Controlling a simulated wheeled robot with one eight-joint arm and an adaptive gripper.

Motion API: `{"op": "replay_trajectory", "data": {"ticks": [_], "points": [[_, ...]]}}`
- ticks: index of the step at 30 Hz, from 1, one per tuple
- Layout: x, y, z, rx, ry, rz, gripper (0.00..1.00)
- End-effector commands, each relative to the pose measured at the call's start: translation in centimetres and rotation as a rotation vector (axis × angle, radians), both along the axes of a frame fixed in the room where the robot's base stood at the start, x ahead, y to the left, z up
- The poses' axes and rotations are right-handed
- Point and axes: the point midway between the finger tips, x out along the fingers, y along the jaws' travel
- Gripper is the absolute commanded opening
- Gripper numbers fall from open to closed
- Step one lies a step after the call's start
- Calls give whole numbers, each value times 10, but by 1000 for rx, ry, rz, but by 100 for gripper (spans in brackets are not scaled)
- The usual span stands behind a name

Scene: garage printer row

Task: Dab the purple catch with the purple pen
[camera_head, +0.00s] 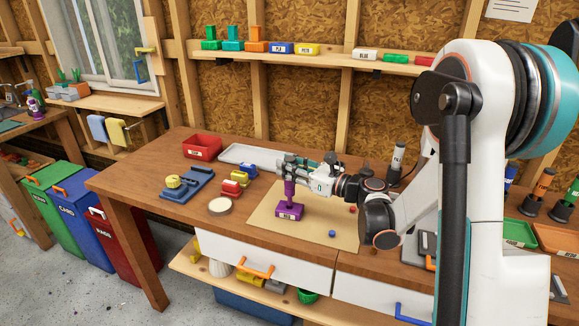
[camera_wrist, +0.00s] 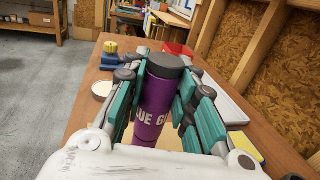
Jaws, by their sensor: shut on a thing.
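My gripper (camera_head: 290,167) is shut on the purple pen (camera_head: 290,191), which stands roughly upright over the tan mat. In the wrist view the pen (camera_wrist: 153,108) is a purple cylinder with a dark grey end and partly hidden white letters, between the teal fingers of my gripper (camera_wrist: 158,90). A purple block with a white label, apparently the purple catch (camera_head: 289,212), sits on the mat directly below the pen. The pen's lower end meets the block in the picture; I cannot tell whether they touch. The catch is hidden in the wrist view.
The tan mat (camera_head: 265,222) also holds a small red and a small blue piece. Left of it are red and blue blocks, a round pale disc (camera_head: 220,206) and a blue fixture (camera_head: 187,186). A red bin (camera_head: 202,147) and a grey tray (camera_head: 246,154) stand behind.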

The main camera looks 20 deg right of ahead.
Motion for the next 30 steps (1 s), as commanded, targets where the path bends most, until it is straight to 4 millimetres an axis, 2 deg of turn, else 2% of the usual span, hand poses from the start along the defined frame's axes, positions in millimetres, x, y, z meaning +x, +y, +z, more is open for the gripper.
{"op": "replay_trajectory", "data": {"ticks": [16,30], "points": [[0,0,-1,0,0,0,0],[0,0,-11,0,0,0,0]]}}
